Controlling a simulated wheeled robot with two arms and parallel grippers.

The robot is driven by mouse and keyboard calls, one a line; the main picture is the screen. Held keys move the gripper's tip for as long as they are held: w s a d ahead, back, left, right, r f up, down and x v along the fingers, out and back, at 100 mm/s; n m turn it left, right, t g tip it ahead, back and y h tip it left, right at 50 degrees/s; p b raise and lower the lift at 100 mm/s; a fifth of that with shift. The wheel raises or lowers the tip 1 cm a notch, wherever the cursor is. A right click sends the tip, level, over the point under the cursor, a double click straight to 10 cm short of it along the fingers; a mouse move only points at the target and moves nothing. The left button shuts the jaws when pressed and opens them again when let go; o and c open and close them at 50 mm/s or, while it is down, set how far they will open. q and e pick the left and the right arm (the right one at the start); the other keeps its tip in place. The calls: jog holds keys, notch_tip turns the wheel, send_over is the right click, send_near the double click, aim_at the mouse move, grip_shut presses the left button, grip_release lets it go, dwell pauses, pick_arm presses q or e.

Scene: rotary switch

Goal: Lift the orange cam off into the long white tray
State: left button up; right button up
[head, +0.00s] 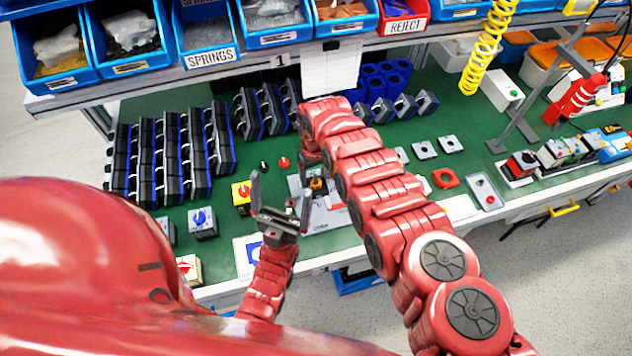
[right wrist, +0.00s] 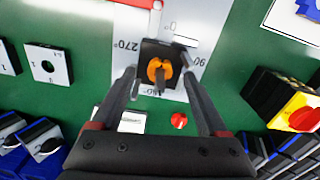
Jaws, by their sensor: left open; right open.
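The orange cam (right wrist: 160,70) sits on a black block (right wrist: 163,52) on a pale plate printed with degree marks. It also shows small in the head view (head: 316,184). My right gripper (right wrist: 158,82) is open, with one finger on each side of the cam in the picture; I cannot tell whether either touches it. In the head view my right arm partly hides this gripper. My left gripper (head: 281,195) is open and empty, just left of the plate in the picture. I cannot make out the long white tray with certainty.
Black-and-grey modules (head: 180,155) stand in rows at the left on the green bench. A red knob (right wrist: 179,120) lies near the plate. A yellow box with a red knob (head: 242,195) is left of my left gripper. Blue bins (head: 135,65) line the shelf above.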

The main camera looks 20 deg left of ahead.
jog(key=shift+f, duration=0.8)
jog(key=shift+r, duration=0.1)
grip_shut()
